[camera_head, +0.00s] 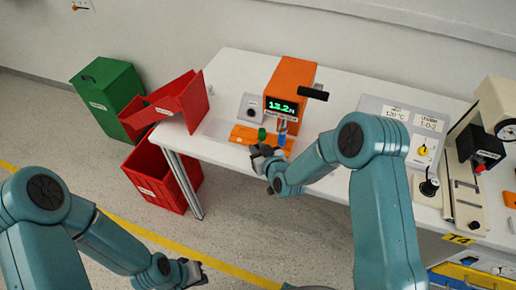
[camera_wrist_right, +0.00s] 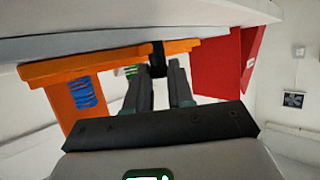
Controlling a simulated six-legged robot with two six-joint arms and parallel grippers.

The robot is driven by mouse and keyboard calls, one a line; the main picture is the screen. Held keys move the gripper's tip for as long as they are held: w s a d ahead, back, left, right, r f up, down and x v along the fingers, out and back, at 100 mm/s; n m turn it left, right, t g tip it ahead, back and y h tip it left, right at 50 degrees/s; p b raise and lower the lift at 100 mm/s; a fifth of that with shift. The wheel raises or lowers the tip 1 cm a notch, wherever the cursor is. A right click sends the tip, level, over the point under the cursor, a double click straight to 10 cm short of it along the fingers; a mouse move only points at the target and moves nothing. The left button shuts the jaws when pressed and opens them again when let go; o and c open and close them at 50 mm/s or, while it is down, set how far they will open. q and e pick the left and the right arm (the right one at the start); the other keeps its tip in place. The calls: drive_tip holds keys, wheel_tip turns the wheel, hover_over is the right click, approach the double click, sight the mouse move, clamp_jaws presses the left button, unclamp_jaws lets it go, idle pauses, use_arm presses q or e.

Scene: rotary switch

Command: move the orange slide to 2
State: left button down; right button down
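An orange strip (camera_head: 243,134) lies along the table's front edge, below the orange box with the green display; I cannot tell for certain that it is the slide. It also shows in the right wrist view (camera_wrist_right: 105,62), with a dark knob (camera_wrist_right: 158,62) at it. My right gripper (camera_head: 259,153) is just in front of the strip. In the right wrist view its two fingers (camera_wrist_right: 160,80) stand apart, with the knob near their tips; I cannot tell whether they touch it. My left gripper (camera_head: 196,272) is low at the bottom, away from the table; its fingers are too small to read.
The orange box (camera_head: 292,78) reads about 13.2 and has a black handle. A grey knob box (camera_head: 249,107) stands left of it. A sloped panel (camera_head: 408,120) and a machine (camera_head: 465,185) stand at right. Red bins (camera_head: 160,180) and a green bin (camera_head: 108,95) are on the left.

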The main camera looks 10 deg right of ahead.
drive_tip(key=shift+s+d+f+b, duration=0.1)
drive_tip(key=shift+d+f+b, duration=0.05)
drive_tip(key=shift+d+b, duration=0.15)
drive_tip(key=s+d+b, duration=0.2)
drive_tip(key=d, duration=0.1)
drive_tip(key=s+d+b, duration=0.1)
drive_tip(key=d, duration=0.1)
drive_tip(key=shift+s+d, duration=0.25)
drive_tip(key=shift+a, duration=0.1)
drive_tip(key=c, duration=1)
unclamp_jaws()
drive_tip(key=shift+r, duration=0.2)
